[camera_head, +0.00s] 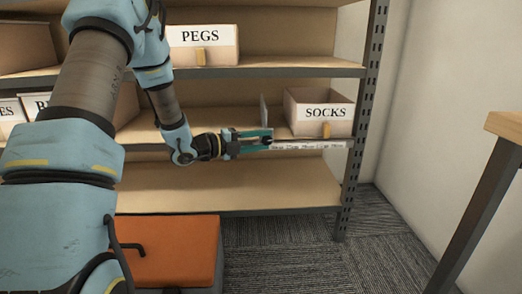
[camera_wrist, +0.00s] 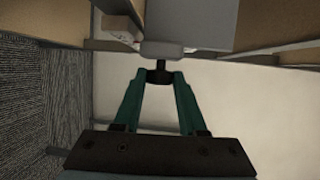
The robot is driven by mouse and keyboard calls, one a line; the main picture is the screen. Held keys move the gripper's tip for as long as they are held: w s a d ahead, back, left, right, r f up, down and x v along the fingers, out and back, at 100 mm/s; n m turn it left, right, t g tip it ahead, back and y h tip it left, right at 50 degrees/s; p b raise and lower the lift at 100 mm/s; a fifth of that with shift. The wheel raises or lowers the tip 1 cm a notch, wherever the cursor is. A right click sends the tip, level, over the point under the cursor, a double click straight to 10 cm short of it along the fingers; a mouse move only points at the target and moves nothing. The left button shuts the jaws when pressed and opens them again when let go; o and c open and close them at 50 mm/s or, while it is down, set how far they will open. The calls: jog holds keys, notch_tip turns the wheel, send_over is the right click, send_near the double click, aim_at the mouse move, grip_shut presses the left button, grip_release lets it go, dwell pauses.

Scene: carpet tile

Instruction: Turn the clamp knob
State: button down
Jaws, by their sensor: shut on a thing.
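The clamp knob (camera_wrist: 159,66) is a small dark knob under a grey clamp body (camera_wrist: 162,49) in the wrist view. In the head view the knob (camera_head: 267,141) is a dark spot at the shelf's front edge. A grey upright plate (camera_head: 264,111) stands above it on the middle shelf; it also shows in the wrist view (camera_wrist: 195,22). My gripper (camera_head: 269,140) has teal fingers and reaches in from the left. In the wrist view my gripper (camera_wrist: 161,78) is shut on the knob, one fingertip on each side. The contact faces are hidden.
A SOCKS box (camera_head: 306,112) stands just right of the plate on the middle shelf (camera_head: 230,150). A PEGS box (camera_head: 203,50) sits above. An orange-topped box (camera_head: 175,250) is on the carpet below. A table (camera_head: 505,125) is at the right. The lower shelf (camera_head: 240,185) is bare.

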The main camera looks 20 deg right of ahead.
jog(key=shift+f+h+b, duration=0.3)
jog(key=shift+h+b, duration=0.3)
jog(key=shift+b, duration=0.05)
jog(key=shift+r+n, duration=0.15)
jog(key=shift+n, duration=0.15)
jog(key=shift+c, duration=2.3)
grip_release()
jog(key=s+a+p, duration=0.1)
jog(key=a+p, duration=0.1)
jog(key=a, duration=0.8)
jog(key=shift+a+f+p, duration=0.3)
jog(key=shift+a, duration=0.1)
